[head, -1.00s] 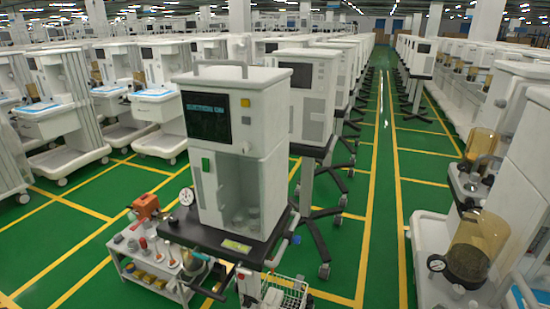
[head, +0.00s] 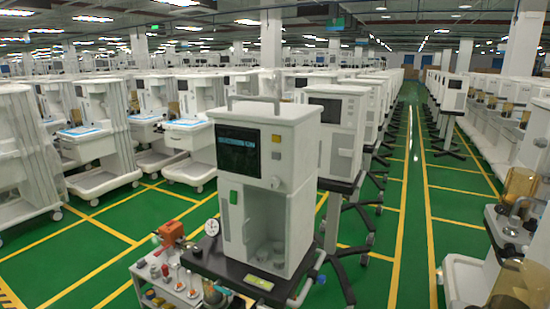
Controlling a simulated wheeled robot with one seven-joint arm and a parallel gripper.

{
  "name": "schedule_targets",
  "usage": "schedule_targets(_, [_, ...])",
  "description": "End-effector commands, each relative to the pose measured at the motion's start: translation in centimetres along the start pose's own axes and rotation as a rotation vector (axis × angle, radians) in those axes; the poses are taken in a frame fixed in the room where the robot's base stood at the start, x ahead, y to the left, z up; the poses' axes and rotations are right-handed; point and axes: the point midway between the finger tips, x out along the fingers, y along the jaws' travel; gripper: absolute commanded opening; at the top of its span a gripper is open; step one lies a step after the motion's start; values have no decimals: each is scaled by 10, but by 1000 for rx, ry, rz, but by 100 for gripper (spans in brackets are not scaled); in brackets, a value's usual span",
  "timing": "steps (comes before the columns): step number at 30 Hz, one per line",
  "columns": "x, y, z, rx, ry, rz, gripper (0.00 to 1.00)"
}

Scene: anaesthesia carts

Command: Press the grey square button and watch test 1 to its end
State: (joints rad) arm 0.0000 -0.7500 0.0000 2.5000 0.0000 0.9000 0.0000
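A white anaesthesia machine (head: 262,120) stands on a dark cart top (head: 250,278) in the middle of the head view. Its dark screen (head: 238,150) shows a band of small blue text, too small to read. To the right of the screen, a yellow square button (head: 276,139) sits above the grey square button (head: 276,155). A green square (head: 233,197) is lower on the front. Nothing is seen touching the buttons. I cannot make out my gripper in the head view.
A round gauge (head: 212,227) stands at the cart's left side. A small white trolley (head: 165,275) with an orange device (head: 171,233) and loose parts is at the lower left. Similar machines stand in rows behind and at both sides. A green aisle (head: 410,190) is free on the right.

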Motion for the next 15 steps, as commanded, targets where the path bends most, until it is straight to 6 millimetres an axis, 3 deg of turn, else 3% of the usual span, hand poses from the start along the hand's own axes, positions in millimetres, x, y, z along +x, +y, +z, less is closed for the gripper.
schedule_targets(1, [0,0,0,0,0,0,36])
schedule_targets(8, [0,0,0,0,0,0,1])
schedule_targets(15, [0,0,0,0,0,0,0])
